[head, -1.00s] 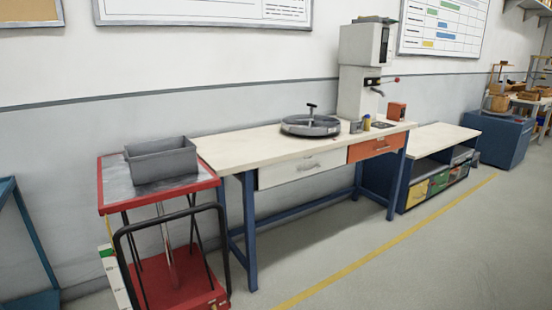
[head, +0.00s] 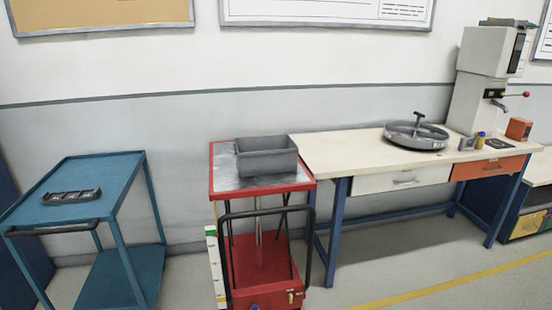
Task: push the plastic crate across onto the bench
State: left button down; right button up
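The grey plastic crate (head: 268,163) sits on the metal top of a red lift cart (head: 226,178), toward the right side of that top. The bench (head: 345,148) has a pale top and blue legs and stands directly right of the cart. The cart top and the bench top look close in height, with the cart's right edge near the bench's left end. I cannot tell whether they touch. Neither of my grippers shows in the head view.
A round grey turntable-like device (head: 415,134) and a press machine (head: 485,75) stand farther right on the bench; its left part is clear. A blue cart (head: 108,190) with a small dark tray (head: 71,196) stands at left. The cart's black handle (head: 262,212) faces me.

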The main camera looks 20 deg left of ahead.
aim_at(256, 156)
jog(key=i+j+u, duration=0.2)
jog(key=i, duration=0.25)
jog(key=i+j+u, duration=0.15)
jog(key=i, duration=0.3)
